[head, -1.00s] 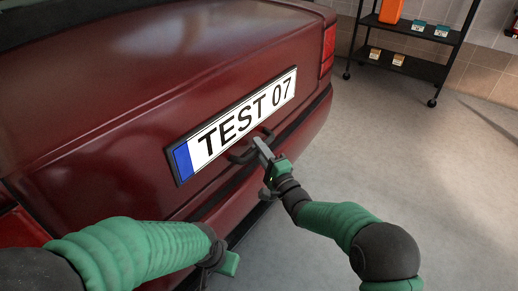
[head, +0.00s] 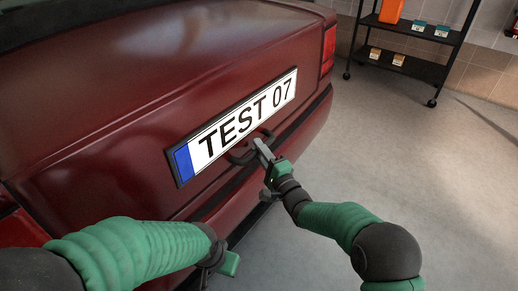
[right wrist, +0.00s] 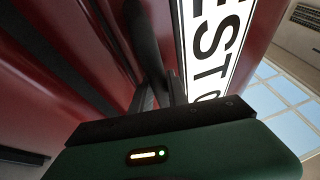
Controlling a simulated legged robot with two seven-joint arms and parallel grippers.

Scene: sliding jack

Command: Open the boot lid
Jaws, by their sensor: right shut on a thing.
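The dark red boot lid (head: 130,95) of the car fills the left of the head view and looks closed. A black handle (head: 241,158) sits just below the number plate (head: 236,125), which reads TEST 07. My right gripper (head: 259,146) is shut on the handle, near its middle. In the right wrist view the dark handle (right wrist: 143,40) runs down between the fingers, beside the plate (right wrist: 215,45). My left arm comes in at the lower left; its gripper (head: 228,264) is low by the bumper, and its fingers cannot be made out.
The bumper (head: 312,115) runs below the lid. A black shelf trolley (head: 405,62) with an orange item (head: 391,10) and small boxes stands at the back right by the tiled wall. The grey floor (head: 430,170) on the right is clear.

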